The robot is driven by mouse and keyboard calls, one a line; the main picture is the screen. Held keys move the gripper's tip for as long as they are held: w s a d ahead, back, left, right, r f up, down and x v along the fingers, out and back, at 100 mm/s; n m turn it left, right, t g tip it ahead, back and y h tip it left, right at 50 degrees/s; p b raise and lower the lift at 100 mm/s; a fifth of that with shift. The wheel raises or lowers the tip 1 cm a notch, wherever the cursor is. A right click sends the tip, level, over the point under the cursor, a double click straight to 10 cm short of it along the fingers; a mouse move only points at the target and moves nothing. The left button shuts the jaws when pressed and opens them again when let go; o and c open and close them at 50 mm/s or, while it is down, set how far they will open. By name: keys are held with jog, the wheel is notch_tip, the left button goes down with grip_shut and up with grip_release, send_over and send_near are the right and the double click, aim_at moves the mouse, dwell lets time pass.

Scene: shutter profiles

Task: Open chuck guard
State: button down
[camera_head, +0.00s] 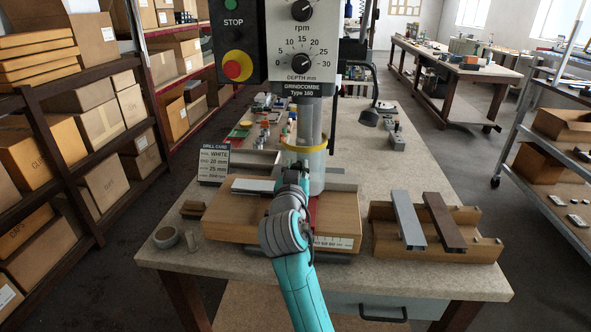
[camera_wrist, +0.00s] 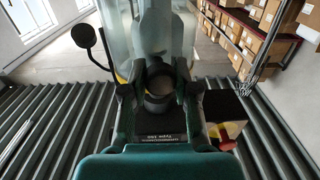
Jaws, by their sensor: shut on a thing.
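The drill press (camera_head: 303,88) has a clear chuck guard (camera_head: 314,168) with a yellow rim around its chuck. The guard hangs down in front of the spindle. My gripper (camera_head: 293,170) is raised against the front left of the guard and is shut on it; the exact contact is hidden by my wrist. In the wrist view, looking up, my gripper (camera_wrist: 160,92) has a finger on each side, with the clear guard (camera_wrist: 150,35) beyond and a dark round part between them. A drill card (camera_head: 217,166) stands left of the press.
A wooden fixture (camera_head: 335,215) with a pale profile sits under the guard. A wooden rack (camera_head: 436,240) on the right holds a grey and a brown profile. A round tin (camera_head: 166,237) is at the front left of the bench. Small parts lie behind.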

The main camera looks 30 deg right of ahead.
jog(key=s+d+n+y, duration=1)
jog(key=d+n+y, duration=0.4)
jog(key=y, duration=0.7)
jog(key=shift+n+g+y, duration=0.4)
jog(key=c, duration=0.9)
grip_release()
jog(key=shift+f, duration=0.1)
jog(key=v, duration=1.2)
